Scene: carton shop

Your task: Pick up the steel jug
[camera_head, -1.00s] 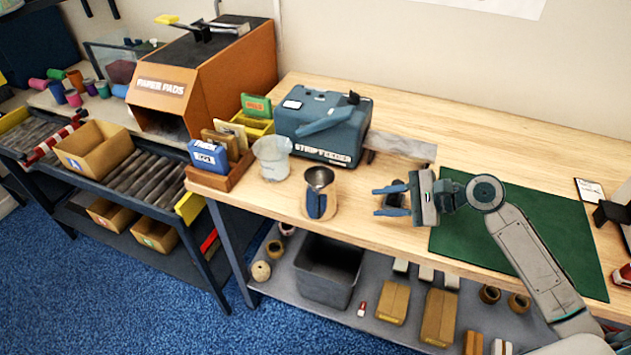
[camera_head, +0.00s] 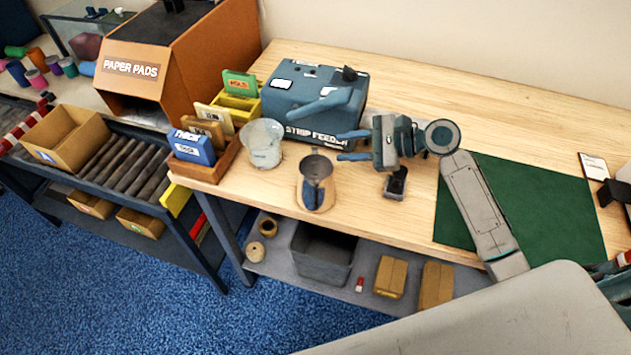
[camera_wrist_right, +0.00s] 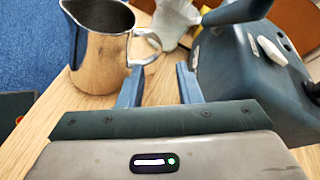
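The steel jug (camera_head: 316,187) stands upright on the wooden bench near its front edge. It is shiny, with an open top. In the right wrist view the jug (camera_wrist_right: 100,58) is at the upper left, and its handle points toward my finger gap. My right gripper (camera_head: 340,146) is open and empty, behind and to the right of the jug in the head view. In the right wrist view the open fingers (camera_wrist_right: 158,80) are just right of the jug; whether the left finger touches it I cannot tell. My left gripper is not in view.
A translucent beaker (camera_head: 262,145) stands left of the jug. The blue strip feeder (camera_head: 316,98) is close behind my right gripper. A small dark holder (camera_head: 396,184) stands below the gripper in the picture. A green mat (camera_head: 540,210) lies at right.

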